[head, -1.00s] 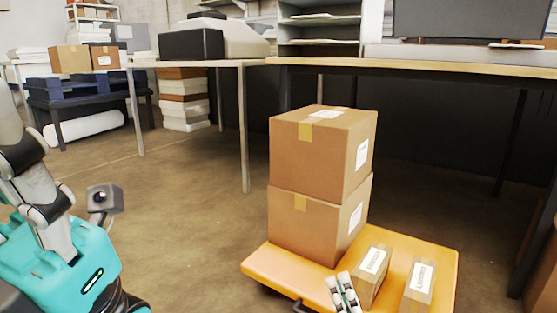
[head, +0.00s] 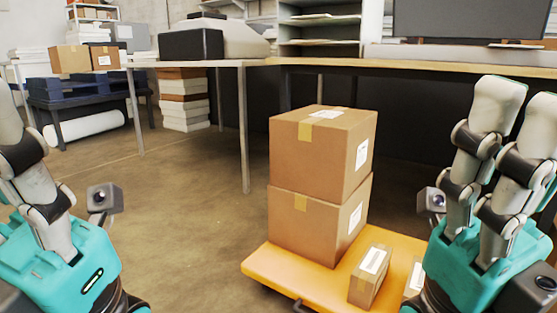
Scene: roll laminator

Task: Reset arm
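My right gripper (head: 520,108) is raised at the right edge. Its teal body is low and its two grey-white fingers point up, with a gap between them and nothing held. My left gripper (head: 20,150) is at the left edge, teal body low; only one finger shows, and its tip is cut off by the frame. No object shows in it. Between the grippers, an upper brown carton (head: 322,150) sits on a lower brown carton (head: 318,225) on an orange platform cart (head: 290,275).
A small labelled box (head: 369,277) lies on the cart; another (head: 414,278) is mostly hidden by my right gripper. A wooden-topped table (head: 420,68) with a monitor (head: 470,20) stands behind. A printer-like machine (head: 215,40) is at back left. Floor between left gripper and cart is clear.

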